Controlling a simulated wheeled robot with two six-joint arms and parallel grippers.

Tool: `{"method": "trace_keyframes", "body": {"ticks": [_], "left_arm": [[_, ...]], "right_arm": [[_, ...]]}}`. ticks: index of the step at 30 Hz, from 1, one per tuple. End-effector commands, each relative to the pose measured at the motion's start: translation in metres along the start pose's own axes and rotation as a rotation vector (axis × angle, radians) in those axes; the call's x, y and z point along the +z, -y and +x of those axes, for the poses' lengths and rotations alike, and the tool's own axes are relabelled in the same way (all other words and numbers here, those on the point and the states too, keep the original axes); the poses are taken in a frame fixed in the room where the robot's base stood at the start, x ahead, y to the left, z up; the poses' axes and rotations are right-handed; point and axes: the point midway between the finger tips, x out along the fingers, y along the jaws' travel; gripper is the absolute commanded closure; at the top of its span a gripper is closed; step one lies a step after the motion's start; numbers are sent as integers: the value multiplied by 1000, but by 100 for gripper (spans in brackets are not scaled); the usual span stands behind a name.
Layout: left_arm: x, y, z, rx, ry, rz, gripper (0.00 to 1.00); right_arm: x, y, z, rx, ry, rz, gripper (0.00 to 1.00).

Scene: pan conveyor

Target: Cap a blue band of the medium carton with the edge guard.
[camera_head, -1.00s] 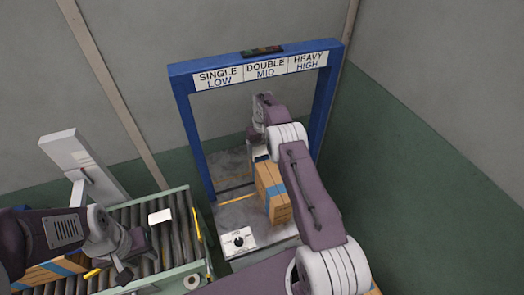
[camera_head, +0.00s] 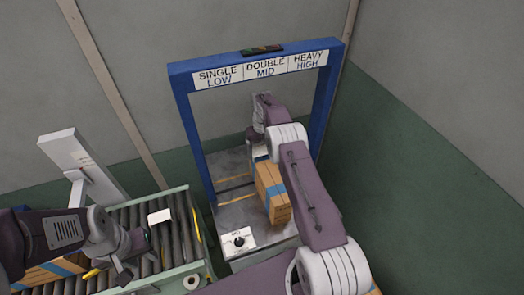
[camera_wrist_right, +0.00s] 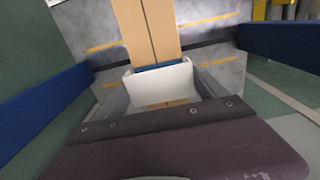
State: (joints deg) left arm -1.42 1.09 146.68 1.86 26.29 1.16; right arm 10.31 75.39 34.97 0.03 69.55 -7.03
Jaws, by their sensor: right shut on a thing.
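A brown carton (camera_head: 269,183) stands under the blue gate, with a blue band (camera_head: 277,188) across it. My right gripper (camera_wrist_right: 164,92) is at the carton's far end, mostly hidden by its own arm in the head view. In the right wrist view it is shut on the white angled edge guard (camera_wrist_right: 163,84), which lies right against a blue band (camera_wrist_right: 155,68) of the carton (camera_wrist_right: 146,25). I cannot tell whether the guard is fully seated. My left gripper (camera_head: 122,272) is over the roller conveyor; its jaws are unclear.
The blue gate (camera_head: 182,120) frames the platform (camera_head: 228,163). A white control box (camera_head: 238,240) stands at the platform's front. Another banded carton (camera_head: 42,275) lies on the conveyor (camera_head: 182,232) behind my left arm, and a white piece (camera_head: 159,216) is near its far side.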

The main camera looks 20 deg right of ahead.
Motion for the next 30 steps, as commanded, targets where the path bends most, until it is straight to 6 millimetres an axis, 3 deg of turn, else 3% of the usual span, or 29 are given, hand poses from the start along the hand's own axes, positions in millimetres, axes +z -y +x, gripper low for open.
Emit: {"method": "trace_keyframes", "body": {"ticks": [30], "left_arm": [[2, 0, 21, 0, 0, 0, 64]], "right_arm": [[0, 0, 27, 0, 0, 0, 62]]}}
